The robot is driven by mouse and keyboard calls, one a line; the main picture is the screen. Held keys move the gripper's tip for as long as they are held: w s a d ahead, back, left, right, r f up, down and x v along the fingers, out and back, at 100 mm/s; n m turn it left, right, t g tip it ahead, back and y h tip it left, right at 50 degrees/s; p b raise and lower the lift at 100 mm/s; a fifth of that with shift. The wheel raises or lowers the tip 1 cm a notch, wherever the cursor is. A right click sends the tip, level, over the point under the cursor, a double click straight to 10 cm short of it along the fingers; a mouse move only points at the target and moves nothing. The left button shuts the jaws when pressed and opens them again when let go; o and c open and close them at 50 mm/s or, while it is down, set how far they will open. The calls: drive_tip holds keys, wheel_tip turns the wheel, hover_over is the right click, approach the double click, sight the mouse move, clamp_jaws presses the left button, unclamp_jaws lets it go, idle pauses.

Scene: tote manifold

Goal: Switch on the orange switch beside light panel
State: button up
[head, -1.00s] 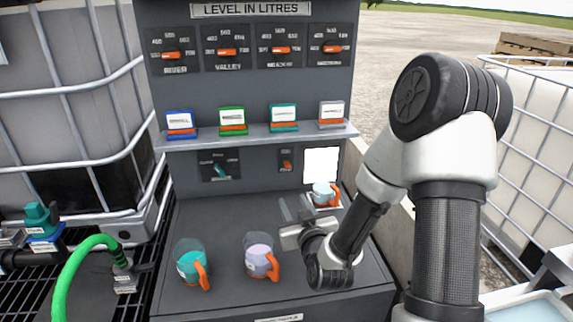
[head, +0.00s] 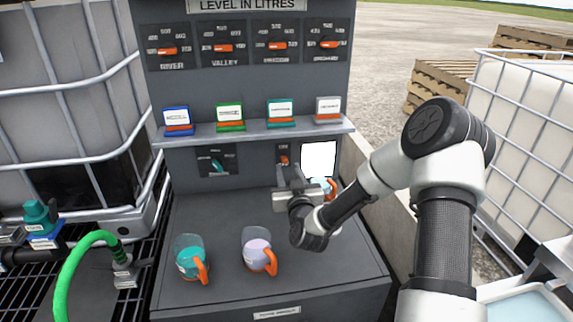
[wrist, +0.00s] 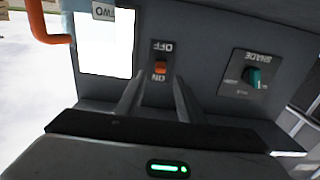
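The orange switch (head: 284,160) sits on a small dark plate on the grey panel, just left of the lit white light panel (head: 319,158). In the wrist view the orange switch (wrist: 160,68) appears upside down between OFF and ON labels, beside the bright light panel (wrist: 104,45). My gripper (head: 289,175) is in front of and slightly below the switch, pointing at the panel. In the wrist view its two fingers (wrist: 158,100) stand apart on either side of the switch plate, with nothing between them. Contact with the panel cannot be told.
A teal knob (head: 217,165) marked SHADE is left of the switch. A jug with an orange handle (head: 332,188) stands before the light panel, partly behind my gripper. A teal-filled jug (head: 190,262) and a lilac-filled jug (head: 257,252) stand on the counter. A shelf (head: 255,134) juts out above.

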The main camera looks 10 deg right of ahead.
sight(285, 161)
drive_tip(key=shift+w, duration=2.1)
clamp_jaws()
wheel_tip(285, 161, up, 2)
drive_tip(key=g+p, duration=0.1)
drive_tip(key=p, duration=0.2)
drive_tip(key=shift+a, duration=0.1)
drive_tip(key=g+p, duration=0.2)
drive_tip(key=p, duration=0.1)
drive_tip(key=shift+w+r, duration=0.25)
drive_tip(key=shift+r, duration=0.15)
drive_tip(key=shift+w+f+g+p, duration=0.1)
drive_tip(key=shift+f+g+p, duration=0.1)
drive_tip(key=shift+g+p, duration=0.55)
unclamp_jaws()
